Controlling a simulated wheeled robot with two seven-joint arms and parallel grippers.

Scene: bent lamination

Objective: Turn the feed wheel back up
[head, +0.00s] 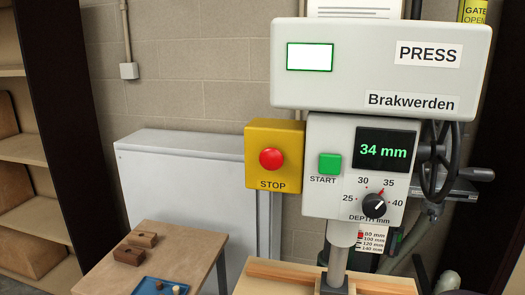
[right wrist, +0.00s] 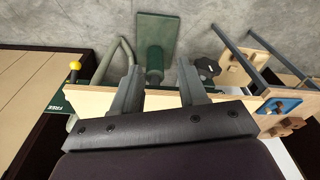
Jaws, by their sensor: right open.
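The feed wheel (head: 437,163) is a dark spoked handwheel on the right side of the press (head: 376,70), with a crank handle (head: 481,174) sticking out to the right. The press display (head: 382,151) reads 34 mm. No gripper shows in the head view. In the right wrist view my right gripper (right wrist: 158,68) has its two grey fingers spread apart with nothing held between them. I cannot make out the feed wheel in that view. My left gripper is not in view.
The yellow STOP box (head: 274,154), green START button (head: 330,164) and depth knob (head: 374,206) are on the press front. A small wooden table (head: 190,240) with brown blocks and a blue tray (head: 158,287) stands at lower left. A green plate (right wrist: 157,38) lies beyond my right fingers.

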